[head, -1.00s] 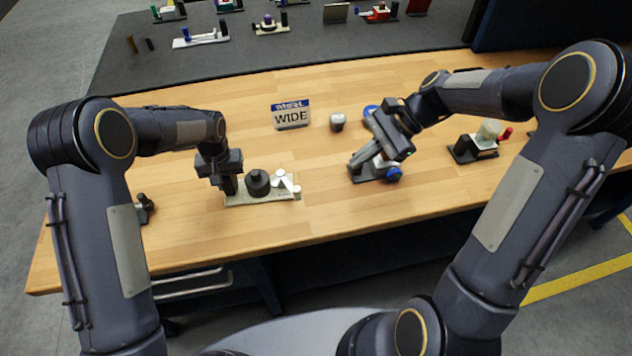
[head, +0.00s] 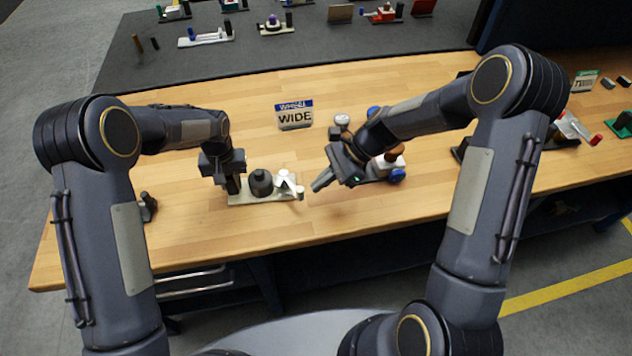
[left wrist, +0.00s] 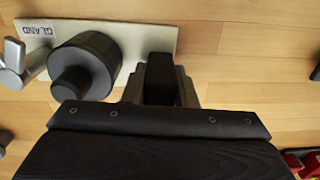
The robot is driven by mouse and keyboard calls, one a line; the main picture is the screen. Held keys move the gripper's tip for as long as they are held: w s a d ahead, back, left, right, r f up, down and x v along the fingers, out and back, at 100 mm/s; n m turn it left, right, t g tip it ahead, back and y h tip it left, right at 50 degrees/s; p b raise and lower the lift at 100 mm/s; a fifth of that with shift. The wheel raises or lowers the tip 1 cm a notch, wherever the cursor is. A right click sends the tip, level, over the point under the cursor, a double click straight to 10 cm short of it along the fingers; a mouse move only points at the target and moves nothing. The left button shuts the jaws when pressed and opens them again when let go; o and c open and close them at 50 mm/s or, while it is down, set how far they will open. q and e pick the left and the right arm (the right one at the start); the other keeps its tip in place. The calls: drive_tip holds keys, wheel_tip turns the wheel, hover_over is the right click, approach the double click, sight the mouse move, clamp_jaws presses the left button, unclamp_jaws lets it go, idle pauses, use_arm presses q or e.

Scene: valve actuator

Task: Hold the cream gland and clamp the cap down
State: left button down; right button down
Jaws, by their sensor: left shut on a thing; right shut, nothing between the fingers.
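The cream gland (head: 246,201) is a flat plate on the table, and it also shows in the left wrist view (left wrist: 150,38) with a "GLAND" label. A dark stepped round cap (head: 261,183) sits on its middle. The pale clamp lever (head: 288,182) is at the plate's right end; its silver part is at the left edge of the left wrist view (left wrist: 14,62). My left gripper (head: 233,186) is shut on a dark upright block (left wrist: 160,80) at the plate's left end. My right gripper (head: 320,184) is shut and empty, right of the lever and apart from it.
A "WHEEL WIDE" sign (head: 294,116) stands behind the gland. A device with blue knobs (head: 397,174) is just behind my right gripper, partly hidden by it. A red-handled device (head: 578,130) is further right. The table in front of the gland is clear.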

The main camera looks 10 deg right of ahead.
sight(301, 194)
use_arm(q)
drive_tip(key=shift+s+f, duration=0.2)
drive_tip(key=shift+f, duration=0.1)
use_arm(e)
drive_tip(key=shift+a, duration=0.65)
drive_tip(key=shift+s, duration=0.1)
drive_tip(key=shift+s+a+m+t, duration=0.4)
drive_tip(key=shift+a+m+t, duration=0.15)
drive_tip(key=shift+m, duration=0.1)
drive_tip(key=shift+s+a+m+t, duration=0.35)
drive_tip(key=shift+a+m+t, duration=0.1)
drive_tip(key=shift+a+m, duration=0.15)
drive_tip(key=a+m+t, duration=0.1)
drive_tip(key=a+m, duration=0.1)
drive_tip(key=a, duration=0.6)
drive_tip(key=shift+s+t, duration=0.3)
drive_tip(key=shift+t, duration=0.1)
drive_tip(key=shift+a, duration=0.2)
